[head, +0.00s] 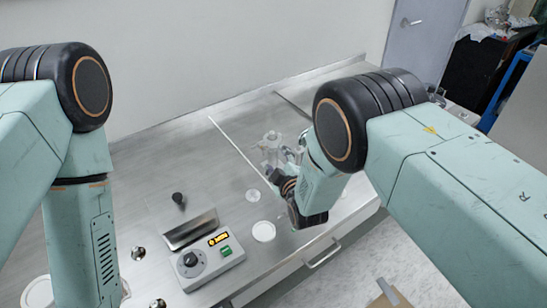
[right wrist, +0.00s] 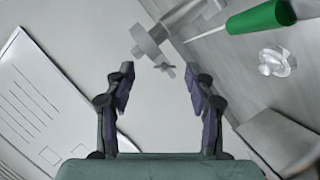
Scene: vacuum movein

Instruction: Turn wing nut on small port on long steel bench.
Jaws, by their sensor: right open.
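The long steel bench (head: 150,200) runs along the wall in the head view. In the right wrist view a small grey port with a round flange (right wrist: 147,43) sits at top centre. A small wing nut (right wrist: 164,66) shows just below the flange. My right gripper (right wrist: 160,76) is open and empty, its two fingers pointing toward the port. The wing nut appears between the fingertips in the picture, with gaps to both; depth is hard to judge. In the head view my right arm partly hides this area. My left gripper is not in view.
A white lined sheet or panel (right wrist: 40,105) is at left. A control box with knob (head: 208,262) and a clear fitting (head: 271,142) stand on the bench.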

